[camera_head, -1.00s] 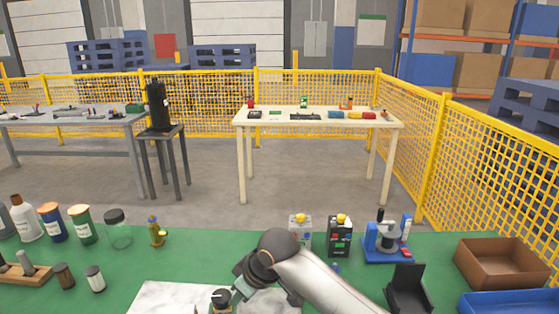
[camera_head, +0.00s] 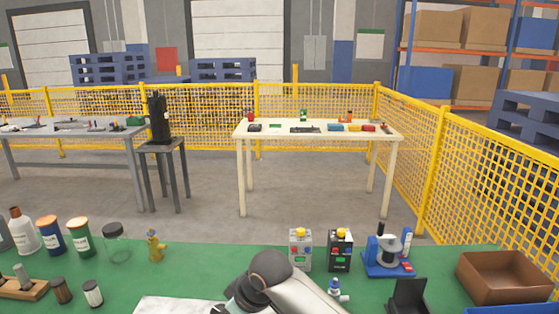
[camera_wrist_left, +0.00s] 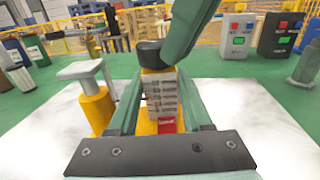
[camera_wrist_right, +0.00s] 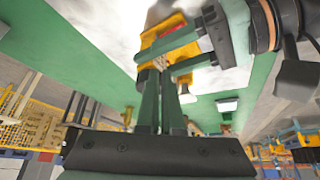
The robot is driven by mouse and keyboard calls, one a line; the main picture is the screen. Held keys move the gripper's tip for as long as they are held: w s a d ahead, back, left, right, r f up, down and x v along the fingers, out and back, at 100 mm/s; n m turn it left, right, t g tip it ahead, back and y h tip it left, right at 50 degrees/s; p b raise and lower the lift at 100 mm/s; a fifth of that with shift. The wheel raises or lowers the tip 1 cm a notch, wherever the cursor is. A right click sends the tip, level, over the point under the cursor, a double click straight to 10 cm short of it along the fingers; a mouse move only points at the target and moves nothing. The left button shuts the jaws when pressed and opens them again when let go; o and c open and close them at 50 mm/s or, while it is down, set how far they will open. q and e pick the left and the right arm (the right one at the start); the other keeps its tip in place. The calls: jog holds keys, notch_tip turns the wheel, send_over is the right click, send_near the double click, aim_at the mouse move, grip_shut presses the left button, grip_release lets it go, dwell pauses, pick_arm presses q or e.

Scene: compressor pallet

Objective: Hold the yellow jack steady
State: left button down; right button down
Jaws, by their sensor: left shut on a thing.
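The yellow jack (camera_wrist_left: 99,103) stands on a white slab in the left wrist view, with a grey flat-topped post at its left. Between my left fingers (camera_wrist_left: 155,112) is its yellow part with a grey ribbed front, a red label and a black round top. In the right wrist view the left fingers close around the yellow jack (camera_wrist_right: 163,47) from the right. My right gripper (camera_wrist_right: 162,78) has its fingers together, with nothing visible between them, tips near the jack. A green finger passes by the black top in the left wrist view. The head view hides the jack.
The white slab (camera_head: 180,306) lies on the green bench (camera_head: 195,262). Two button boxes (camera_head: 300,250) (camera_head: 340,251), a blue device (camera_head: 388,257) and a brown tray (camera_head: 500,275) stand to the right. Bottles and jars (camera_head: 78,238) and a small yellow hydrant-like object (camera_head: 155,246) stand left.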

jog(key=shift+s+a+r, duration=0.15)
jog(key=shift+a, duration=0.05)
jog(key=r, duration=0.5)
jog(key=shift+s+d+r, duration=0.15)
jog(key=shift+d+r, duration=0.25)
notch_tip(320, 180, down, 6)
jog(key=w+d, duration=0.1)
jog(key=w, duration=0.1)
jog(key=shift+w+d, duration=0.3)
jog(key=shift+d, duration=0.05)
dwell(0.5)
jog(key=shift+a, duration=0.45)
dwell(0.7)
